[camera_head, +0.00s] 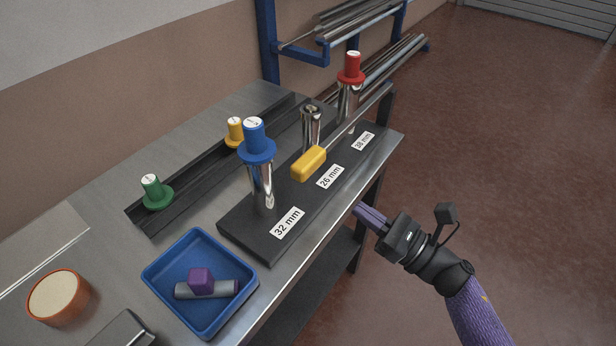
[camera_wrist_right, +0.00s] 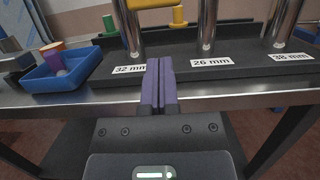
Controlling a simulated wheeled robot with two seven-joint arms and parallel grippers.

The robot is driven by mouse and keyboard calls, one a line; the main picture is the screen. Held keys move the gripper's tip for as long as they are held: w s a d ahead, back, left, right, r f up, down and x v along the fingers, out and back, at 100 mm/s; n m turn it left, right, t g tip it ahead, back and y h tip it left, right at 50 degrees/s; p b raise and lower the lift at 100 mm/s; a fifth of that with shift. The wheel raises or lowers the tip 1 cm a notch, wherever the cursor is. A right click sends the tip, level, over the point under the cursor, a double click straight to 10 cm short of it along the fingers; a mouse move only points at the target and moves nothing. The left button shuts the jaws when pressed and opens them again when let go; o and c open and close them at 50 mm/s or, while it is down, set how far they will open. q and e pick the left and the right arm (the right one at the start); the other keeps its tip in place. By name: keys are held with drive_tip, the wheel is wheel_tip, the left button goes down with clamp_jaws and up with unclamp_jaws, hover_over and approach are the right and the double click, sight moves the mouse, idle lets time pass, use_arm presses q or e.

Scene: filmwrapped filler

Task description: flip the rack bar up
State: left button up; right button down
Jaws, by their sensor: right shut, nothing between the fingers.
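The rack bar (camera_head: 372,102) is a thin metal bar that slopes low along the black rack (camera_head: 243,226). Its yellow handle (camera_head: 308,163) sits near the front, between the 32 mm and 26 mm tubes. In the right wrist view a yellow part (camera_wrist_right: 150,4) shows at the top edge, probably this handle. My right gripper (camera_head: 361,210) is shut and empty, beside the table's front edge, apart from the bar and handle. Its purple fingers also show in the right wrist view (camera_wrist_right: 159,66), pointing at the rack between the 32 mm and 26 mm labels. My left gripper is not in view.
A blue-capped tube (camera_head: 257,150), an uncapped tube (camera_head: 311,128) and a red-capped tube (camera_head: 350,75) stand in the rack. Green (camera_head: 151,190) and yellow (camera_head: 235,132) plugs stand behind. A blue tray (camera_head: 162,290) sits at left. The floor right of the table is clear.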

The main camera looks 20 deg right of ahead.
drive_tip(key=x, duration=1)
drive_tip(key=shift+b, duration=0.3)
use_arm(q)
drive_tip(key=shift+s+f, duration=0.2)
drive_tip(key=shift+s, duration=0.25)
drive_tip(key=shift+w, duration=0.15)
use_arm(e)
drive_tip(key=shift+d, duration=0.1)
